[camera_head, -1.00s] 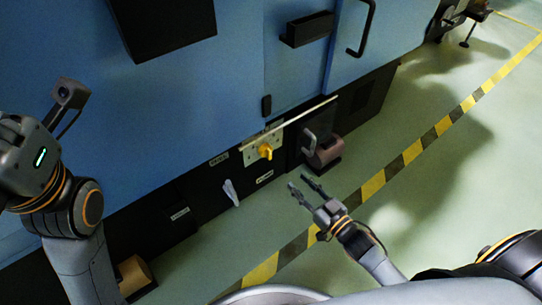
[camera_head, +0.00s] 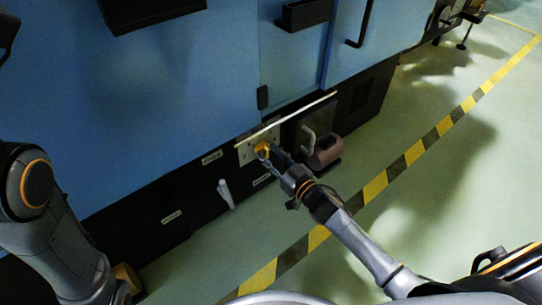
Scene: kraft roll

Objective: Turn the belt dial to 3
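The belt dial is a yellow knob (camera_head: 262,148) on a pale plate (camera_head: 245,155) low on the blue machine's dark base. My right gripper (camera_head: 270,154) is at the knob, with its fingers around or just beside it. The fingers partly cover the knob and plate. I cannot tell whether the fingers touch or grip it, and the dial's numbers are too small to read. My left arm (camera_head: 50,220) is at the left edge, and its gripper is out of view.
A white rod (camera_head: 288,118) slants just above the plate. A brown roll (camera_head: 326,152) and a grey handle (camera_head: 308,138) are right of the knob. A white lever (camera_head: 226,193) hangs to the lower left. The green floor with a striped line (camera_head: 375,187) is open to the right.

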